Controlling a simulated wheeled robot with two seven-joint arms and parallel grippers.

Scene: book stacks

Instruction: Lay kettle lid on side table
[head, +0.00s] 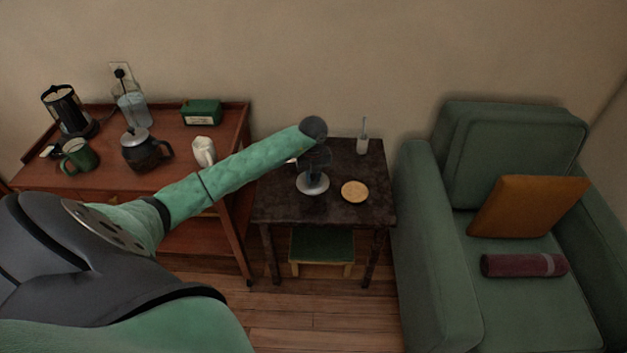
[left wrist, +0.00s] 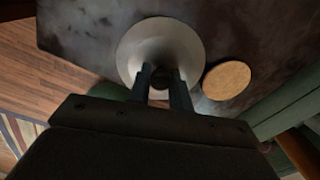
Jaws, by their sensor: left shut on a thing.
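The kettle lid, a round silvery disc (head: 312,184) with a dark knob, shows over the dark side table (head: 354,221). My left gripper (head: 314,168) points down and is shut on the lid's knob. The left wrist view shows the lid (left wrist: 137,45) face-on, with the two fingertips (left wrist: 163,80) closed around the knob at its middle. The lid is level or nearly so and close to the tabletop; I cannot tell if it touches. My right gripper is not in view.
A round cork coaster (head: 354,191) lies just right of the lid. A small bottle (head: 363,137) stands at the table's back right. The wooden cabinet (head: 190,180) at left holds a dark pot (head: 147,154), a green mug (head: 78,157) and a white jug (head: 203,151). A green armchair (head: 425,250) stands at right.

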